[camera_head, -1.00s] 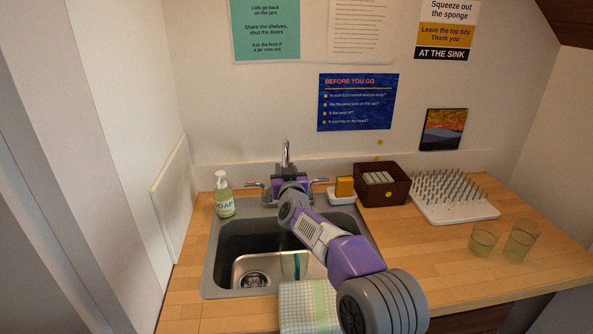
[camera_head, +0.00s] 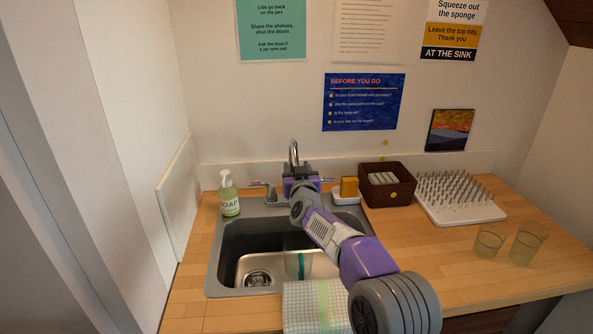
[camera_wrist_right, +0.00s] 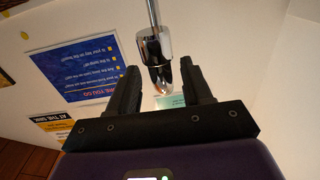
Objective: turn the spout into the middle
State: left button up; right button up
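The chrome spout (camera_head: 293,151) rises at the back of the sink (camera_head: 213,262). My right gripper (camera_head: 298,172) is in front of it and hides the spout's lower part and much of the tap's base. In the right wrist view the spout's end (camera_wrist_right: 155,48) hangs between the two spread fingers of my right gripper (camera_wrist_right: 161,84), with gaps on both sides. The gripper is open and holds nothing. The left tap lever (camera_head: 262,184) shows beside the gripper. My left gripper is in neither view.
A soap bottle (camera_head: 228,196) stands left of the tap. A sponge (camera_head: 349,186) in a white dish, a dark basket (camera_head: 402,190) and a spiked drying rack (camera_head: 458,208) stand right. Two glasses (camera_head: 489,240) are farther right. A checked cloth (camera_head: 302,308) hangs at the sink front.

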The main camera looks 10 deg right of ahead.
jog(key=shift+a, duration=0.1)
jog(key=s, duration=0.7)
jog(key=shift+s+a, duration=0.3)
jog(key=shift+a, duration=0.05)
